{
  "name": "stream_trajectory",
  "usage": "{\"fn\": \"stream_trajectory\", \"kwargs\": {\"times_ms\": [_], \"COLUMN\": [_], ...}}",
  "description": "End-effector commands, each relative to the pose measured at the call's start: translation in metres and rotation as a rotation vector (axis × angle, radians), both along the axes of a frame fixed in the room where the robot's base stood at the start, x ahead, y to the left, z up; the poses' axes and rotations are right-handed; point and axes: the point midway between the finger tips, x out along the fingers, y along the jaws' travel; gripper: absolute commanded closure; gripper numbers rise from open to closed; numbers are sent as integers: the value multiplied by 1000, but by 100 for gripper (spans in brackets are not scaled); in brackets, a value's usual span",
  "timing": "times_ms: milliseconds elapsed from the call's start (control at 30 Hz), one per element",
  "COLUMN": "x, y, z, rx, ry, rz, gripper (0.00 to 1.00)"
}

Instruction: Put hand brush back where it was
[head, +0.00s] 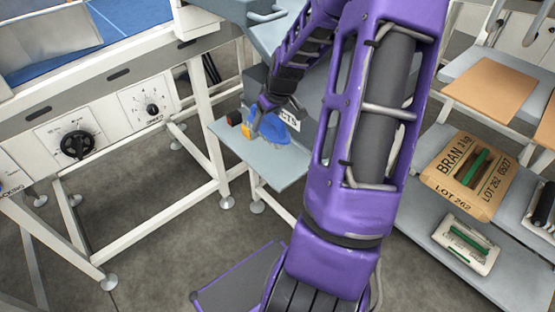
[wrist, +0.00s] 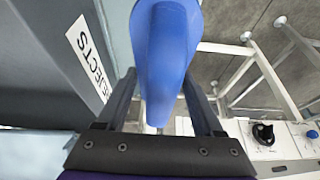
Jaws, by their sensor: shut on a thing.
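The hand brush (wrist: 166,60) is blue and long, and runs away from between the two dark fingers of my gripper (wrist: 162,100) in the wrist view. My gripper (head: 258,124) is shut on it. In the head view the blue brush (head: 280,130) shows just beyond the fingers, over a small grey-blue shelf (head: 285,170). I cannot tell whether the brush touches the shelf. Its bristles are not clearly seen.
A grey bin with a REJECTS label (wrist: 86,58) stands close by.

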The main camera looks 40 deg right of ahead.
Motion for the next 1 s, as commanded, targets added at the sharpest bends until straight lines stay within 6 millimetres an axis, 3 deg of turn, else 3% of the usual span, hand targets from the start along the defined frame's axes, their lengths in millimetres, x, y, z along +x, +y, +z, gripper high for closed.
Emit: {"fn": "stream_trajectory", "kwargs": {"times_ms": [67,200,400,633,800,1000], "x": [-3,-5,-5,-5,-5,-5], "y": [-15,-23,-23,-23,-22,-23], "z": [-2,-18,-54,-72,-97,-101], "rx": [1,3,2,-1,2,-2], "ry": [-1,2,2,1,2,0], "rz": [0,7,6,6,6,6], "gripper": [83,83,83,83,83,83]}}
